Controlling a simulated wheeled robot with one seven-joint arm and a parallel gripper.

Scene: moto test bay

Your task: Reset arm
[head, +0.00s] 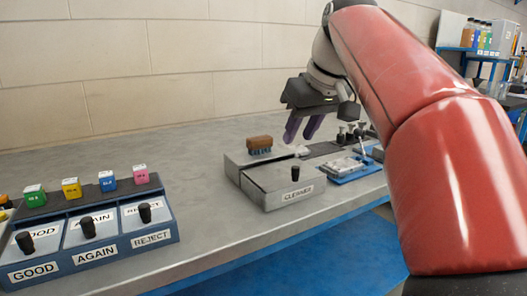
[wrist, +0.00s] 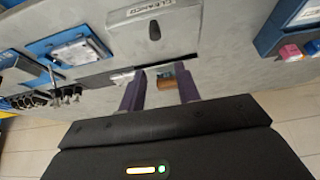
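My gripper (head: 305,128) hangs from my red arm above the back of the bench, near the cleaning station. Its two purple fingers point down. In the wrist view the fingers of my gripper (wrist: 160,92) are spread apart, with nothing held between them. A brown brush with blue bristles (head: 260,144) stands on the grey block left of the gripper. The brush (wrist: 166,81) also shows beyond the fingers in the wrist view, apart from them.
A grey box marked CLEANED (head: 285,187) sits on the bench (head: 205,205). Right of it are a blue tray (head: 352,176) and several dark upright parts. At left, a blue rack (head: 130,262) marked GOOD, AGAIN and REJECT holds black-knobbed parts, with coloured blocks behind. Bench between is clear.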

